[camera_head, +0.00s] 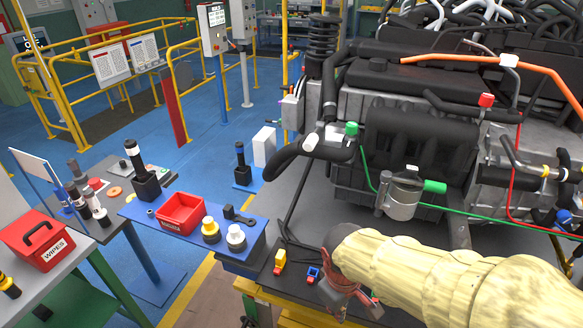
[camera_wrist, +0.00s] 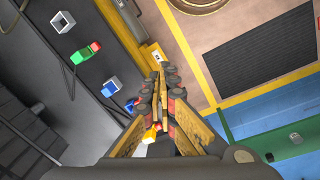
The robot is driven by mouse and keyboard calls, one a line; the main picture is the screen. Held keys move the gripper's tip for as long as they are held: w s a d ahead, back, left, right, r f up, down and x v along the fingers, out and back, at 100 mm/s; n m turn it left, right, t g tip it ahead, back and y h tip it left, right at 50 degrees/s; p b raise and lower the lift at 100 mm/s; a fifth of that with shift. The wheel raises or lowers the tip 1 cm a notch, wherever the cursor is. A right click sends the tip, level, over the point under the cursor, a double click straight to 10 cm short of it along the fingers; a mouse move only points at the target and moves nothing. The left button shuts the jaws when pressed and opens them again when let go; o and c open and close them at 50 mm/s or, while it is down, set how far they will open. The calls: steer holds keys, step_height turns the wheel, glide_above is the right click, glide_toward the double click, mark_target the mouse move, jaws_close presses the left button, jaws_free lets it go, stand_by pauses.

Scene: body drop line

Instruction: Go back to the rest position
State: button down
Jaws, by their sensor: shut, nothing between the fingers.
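My gripper (camera_head: 352,298) hangs at the end of my cream-covered arm, low in the head view, in front of the engine (camera_head: 420,130) and above the dark edge of its stand. In the wrist view my gripper (camera_wrist: 160,80) is shut, its fingertips together with nothing between them. A yellow connector (camera_head: 279,262) and a blue connector (camera_head: 313,275) lie on the dark surface left of my gripper. In the wrist view, a green-and-red connector (camera_wrist: 86,52) and a white-rimmed square piece (camera_wrist: 62,22) sit on the dark strip to the left.
A blue bench (camera_head: 250,232) with a red bin (camera_head: 181,214) and yellow and white caps stands left of the stand. A red wipes box (camera_head: 38,240) is on the table at far left. Blue floor lies open beyond, bounded by yellow railings (camera_head: 100,60).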

steer(key=s+d+r+m+t, duration=0.2)
steer(key=s+d+r+m, duration=0.1)
steer(key=r, duration=0.4)
steer(key=s+d+r+m+t, duration=0.2)
steer(key=d+r+m, duration=0.3)
steer(key=r, duration=0.3)
steer(key=shift+s+t+y, duration=0.3)
steer(key=shift+s+y, duration=0.1)
steer(key=shift+s, duration=0.35)
steer(key=shift+d, duration=0.1)
stand_by(1.6)
